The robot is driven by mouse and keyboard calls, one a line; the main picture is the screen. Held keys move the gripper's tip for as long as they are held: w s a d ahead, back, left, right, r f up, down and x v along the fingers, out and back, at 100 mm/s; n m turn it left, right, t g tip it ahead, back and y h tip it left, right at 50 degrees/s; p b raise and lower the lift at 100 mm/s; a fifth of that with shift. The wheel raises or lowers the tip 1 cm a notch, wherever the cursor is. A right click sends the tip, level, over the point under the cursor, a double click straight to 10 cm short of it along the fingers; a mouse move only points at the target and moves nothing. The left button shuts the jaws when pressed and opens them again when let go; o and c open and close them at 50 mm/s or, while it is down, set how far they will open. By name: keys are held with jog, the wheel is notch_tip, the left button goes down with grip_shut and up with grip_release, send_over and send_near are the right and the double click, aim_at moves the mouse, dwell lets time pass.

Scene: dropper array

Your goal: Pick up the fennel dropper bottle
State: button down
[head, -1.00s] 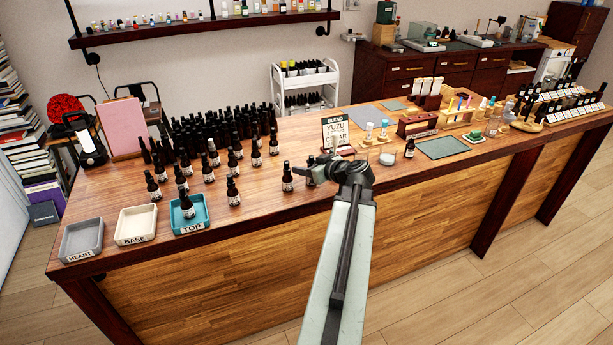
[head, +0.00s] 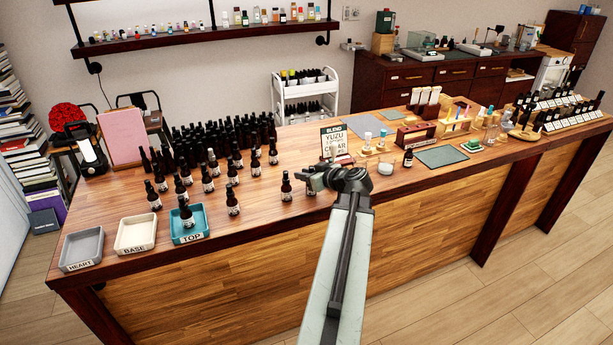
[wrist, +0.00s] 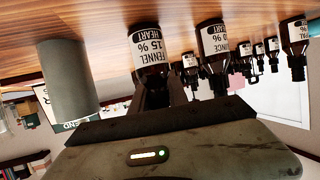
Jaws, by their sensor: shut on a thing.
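The fennel dropper bottle shows upside down in the wrist view (wrist: 148,62), dark with a white label reading FENNEL, HEART, 15 %. My gripper's dark fingers (wrist: 158,92) are shut on it near its neck. In the head view my gripper (head: 314,180) is over the counter, and the bottle is mostly hidden by it. A neighbouring dark bottle (wrist: 212,45), its label ending in NCE, stands apart beside it in the wrist view.
Several dark bottles crowd the wooden counter (head: 260,220) to the left. The TOP tray (head: 190,238), BASE tray (head: 135,246) and HEART tray (head: 80,264) line its left front. The BLEND sign (head: 334,139) stands behind my gripper. A grey cylinder (wrist: 73,80) is close by in the wrist view.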

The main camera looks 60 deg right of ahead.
notch_tip(320, 180, up, 3)
jog(key=shift+f+p, duration=0.1)
jog(key=shift+p, duration=1)
jog(key=s+d+r+p, duration=0.1)
jog(key=s+d, duration=0.1)
jog(key=s, duration=1.4)
jog(key=shift+d+r, duration=0.15)
